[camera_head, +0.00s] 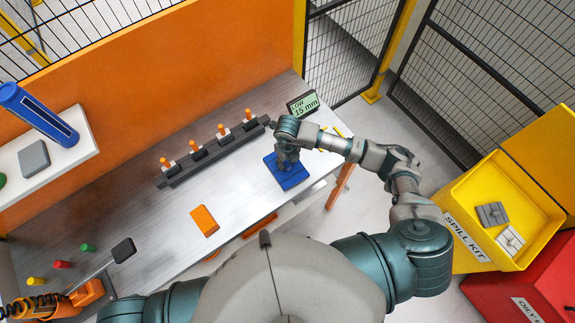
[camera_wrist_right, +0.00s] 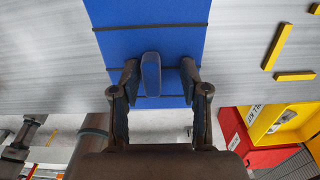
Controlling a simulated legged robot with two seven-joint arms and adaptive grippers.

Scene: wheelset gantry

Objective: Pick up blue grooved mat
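The blue grooved mat (camera_head: 290,180) lies on the grey bench near its front edge, right of centre in the head view. In the right wrist view the mat (camera_wrist_right: 150,35) fills the upper middle, with thin dark grooves across it and a raised blue grip (camera_wrist_right: 151,75). My right gripper (camera_head: 287,163) is over the mat in the head view. In the wrist view my right gripper (camera_wrist_right: 160,76) is open, its fingers on either side of the raised grip with gaps visible. In the head view the gripper hides part of the mat. My left gripper is not in view.
A dark rack with orange-topped pegs (camera_head: 210,150) stands behind the mat. A display reading 15 mm (camera_head: 303,104) is at the back right. An orange block (camera_head: 204,221) lies on the bench to the left. A yellow spill kit bin (camera_head: 470,190) stands off the bench's right side.

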